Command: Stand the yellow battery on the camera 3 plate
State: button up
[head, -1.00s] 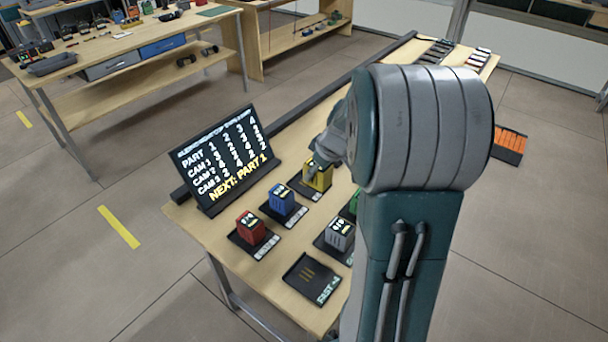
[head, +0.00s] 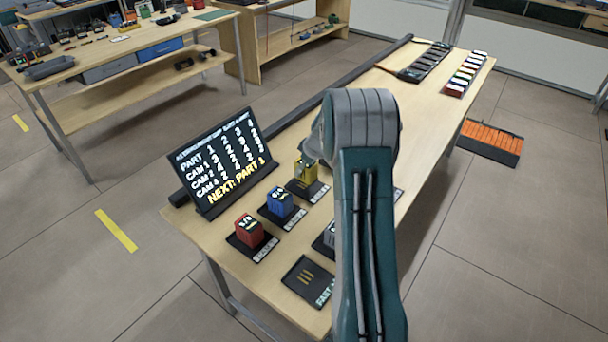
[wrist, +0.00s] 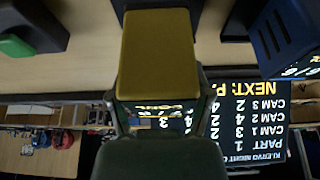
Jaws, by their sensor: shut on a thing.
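The yellow battery (head: 308,176) is at the far end of the row of batteries, upright at its dark plate (head: 318,190); I cannot tell whether its base touches the plate. My gripper (head: 309,156) is shut on it from above, partly hidden by my arm. In the wrist view, the yellow battery (wrist: 158,55) fills the middle between the fingers. The camera 3 plate cannot be picked out, as the plate labels are too small to read or hidden.
A blue battery (head: 280,201) and a red battery (head: 249,230) stand on plates nearer me. An empty dark plate (head: 307,281) lies at the near edge. A tilted screen (head: 222,160) stands left. My arm hides a grey battery (head: 330,234). The table's right side is mostly clear.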

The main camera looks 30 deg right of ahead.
aim_at(304, 174)
notch_tip(304, 174, down, 3)
jog(key=shift+d, duration=0.1)
jog(key=o, duration=1.3)
jog(key=shift+o, duration=0.2)
